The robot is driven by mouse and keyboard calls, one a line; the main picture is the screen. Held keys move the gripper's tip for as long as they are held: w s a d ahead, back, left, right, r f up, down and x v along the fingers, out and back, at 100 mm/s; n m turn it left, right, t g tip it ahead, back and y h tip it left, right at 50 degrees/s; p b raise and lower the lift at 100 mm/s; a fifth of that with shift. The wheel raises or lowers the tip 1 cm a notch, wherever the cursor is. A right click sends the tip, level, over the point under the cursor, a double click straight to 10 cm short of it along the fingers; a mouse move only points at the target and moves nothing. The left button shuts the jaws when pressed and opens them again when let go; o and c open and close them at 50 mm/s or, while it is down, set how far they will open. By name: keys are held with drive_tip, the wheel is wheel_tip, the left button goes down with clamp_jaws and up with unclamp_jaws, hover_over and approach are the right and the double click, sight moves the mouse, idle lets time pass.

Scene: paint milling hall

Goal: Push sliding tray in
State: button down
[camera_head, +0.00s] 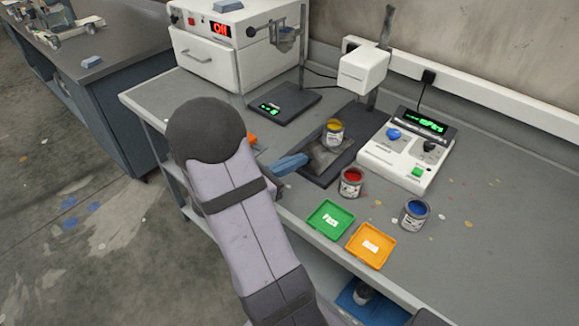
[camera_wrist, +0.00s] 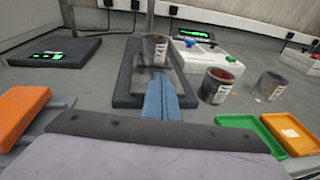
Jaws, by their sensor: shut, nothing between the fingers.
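A grey metal sliding tray (camera_head: 322,158) lies on a dark base plate (camera_head: 318,180) under a white instrument head. A can of yellow paint (camera_head: 335,133) stands upright at its far end. My gripper (camera_head: 302,160) with blue fingers is shut and empty, low at the near end of the tray. In the wrist view the fingertips (camera_wrist: 162,78) overlap the tray (camera_wrist: 148,85) and point toward the can (camera_wrist: 155,50). I cannot tell whether they touch the tray.
A can of red paint (camera_head: 351,182) and a can of blue paint (camera_head: 415,214) stand to the right. A green tray (camera_head: 331,235) and an orange tray (camera_head: 387,258) lie at the front edge. A white control box (camera_head: 400,165) stands right of the base plate.

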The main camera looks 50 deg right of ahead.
sight(326, 135)
drive_tip(key=x, duration=0.3)
drive_tip(key=w+r+b+x, duration=0.1)
drive_tip(key=x, duration=0.7)
drive_tip(key=shift+w+d+r+b, duration=0.35)
drive_tip(key=shift+d+b, duration=0.05)
drive_tip(key=shift+d+r, duration=0.1)
drive_tip(key=shift+d, duration=0.5)
drive_tip(key=shift+r, duration=0.25)
drive_tip(key=shift+w+a, duration=0.2)
drive_tip(key=shift+a, duration=0.25)
drive_tip(key=b+v, duration=0.1)
drive_tip(key=v, duration=1.2)
drive_tip(key=shift+s+a, duration=0.15)
drive_tip(key=shift+a, duration=0.05)
